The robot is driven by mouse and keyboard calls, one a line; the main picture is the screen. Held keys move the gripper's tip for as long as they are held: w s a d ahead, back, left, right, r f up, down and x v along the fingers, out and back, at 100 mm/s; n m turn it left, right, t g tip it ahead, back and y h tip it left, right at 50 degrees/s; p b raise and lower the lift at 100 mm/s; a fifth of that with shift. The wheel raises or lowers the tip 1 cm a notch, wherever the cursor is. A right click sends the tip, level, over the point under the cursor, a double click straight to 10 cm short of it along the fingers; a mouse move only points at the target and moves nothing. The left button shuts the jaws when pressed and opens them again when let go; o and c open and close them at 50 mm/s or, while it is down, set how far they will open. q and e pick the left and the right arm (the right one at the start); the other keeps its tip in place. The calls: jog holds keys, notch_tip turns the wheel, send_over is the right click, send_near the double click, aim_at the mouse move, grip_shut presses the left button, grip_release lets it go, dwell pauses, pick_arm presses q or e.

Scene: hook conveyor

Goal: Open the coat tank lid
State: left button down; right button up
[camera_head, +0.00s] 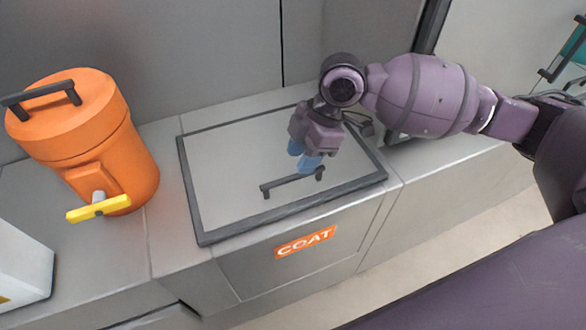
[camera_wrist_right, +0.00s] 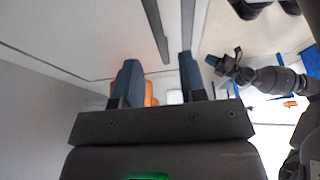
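The coat tank lid (camera_head: 230,165) is a pale panel with a dark frame, lying shut flat on the grey counter above an orange COAT label (camera_head: 305,242). Its dark bar handle (camera_head: 290,184) stands near the front edge. My right gripper (camera_head: 304,161) points down with blue fingertips just above and behind the handle's right part. I cannot tell whether it touches the handle. In the right wrist view its two fingers (camera_wrist_right: 160,80) are spread apart with nothing held between them. What looks like my left gripper (camera_wrist_right: 222,65) is small in that view, its fingers unclear.
An orange drum (camera_head: 85,130) with a dark handle and yellow tap (camera_head: 98,208) stands left of the lid. A white box (camera_head: 20,265) is at the lower left. A grey wall (camera_head: 150,50) rises behind the counter.

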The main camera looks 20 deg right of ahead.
aim_at(291, 176)
jog(key=shift+b+x, duration=0.35)
jog(key=shift+x, duration=1.85)
grip_shut()
